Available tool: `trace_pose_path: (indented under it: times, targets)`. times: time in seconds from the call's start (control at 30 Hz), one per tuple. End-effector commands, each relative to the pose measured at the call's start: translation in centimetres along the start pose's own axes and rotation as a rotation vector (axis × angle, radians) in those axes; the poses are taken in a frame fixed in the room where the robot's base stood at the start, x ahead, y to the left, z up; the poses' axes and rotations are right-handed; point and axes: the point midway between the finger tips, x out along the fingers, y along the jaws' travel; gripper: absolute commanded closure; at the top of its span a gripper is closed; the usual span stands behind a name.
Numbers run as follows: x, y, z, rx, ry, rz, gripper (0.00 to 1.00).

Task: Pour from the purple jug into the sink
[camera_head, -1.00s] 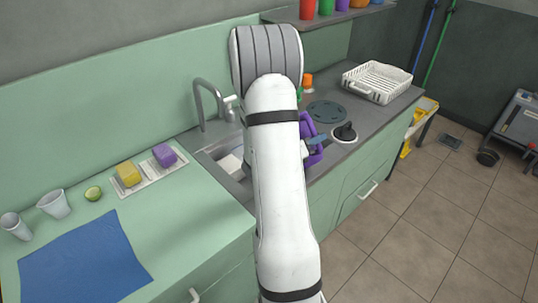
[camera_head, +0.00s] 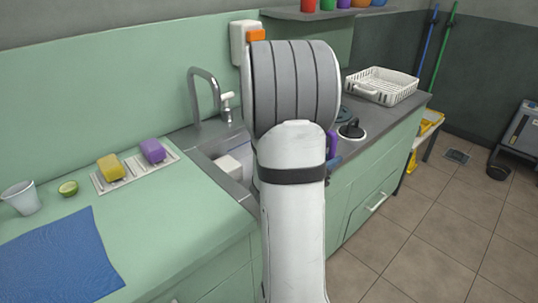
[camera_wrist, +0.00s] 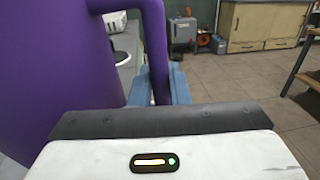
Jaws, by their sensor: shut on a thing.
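The purple jug (camera_wrist: 50,75) fills the left of the wrist view, and its handle (camera_wrist: 155,45) runs down between the blue fingers of my gripper (camera_wrist: 157,85). My gripper is shut on the handle. In the head view my own arm hides nearly all of the jug, with only a purple sliver (camera_head: 332,143) showing at its right side. The sink (camera_head: 236,189) is a grey basin in the counter, partly hidden behind my arm. The jug's mouth and contents are out of sight.
A tall tap (camera_head: 205,75) stands behind the sink, and a white object (camera_head: 228,166) is in the basin. Yellow (camera_head: 110,167) and purple (camera_head: 152,150) sponges lie on the left. A white dish rack (camera_head: 382,85) and black-knobbed item (camera_head: 351,129) are right.

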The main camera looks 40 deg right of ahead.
Motion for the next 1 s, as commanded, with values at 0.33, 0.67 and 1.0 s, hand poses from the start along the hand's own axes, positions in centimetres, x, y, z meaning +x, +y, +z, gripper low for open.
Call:
trace_pose_path:
  times: [0.33, 0.67, 1.0]
  targets:
    - [0.0, 0.1, -1.0, 0.066, -0.001, 0.000, 1.00]
    - [0.0, 0.1, 1.1, 0.066, -0.001, 0.000, 1.00]
    - [0.0, 0.1, 2.0, 0.065, 0.000, 0.000, 1.00]
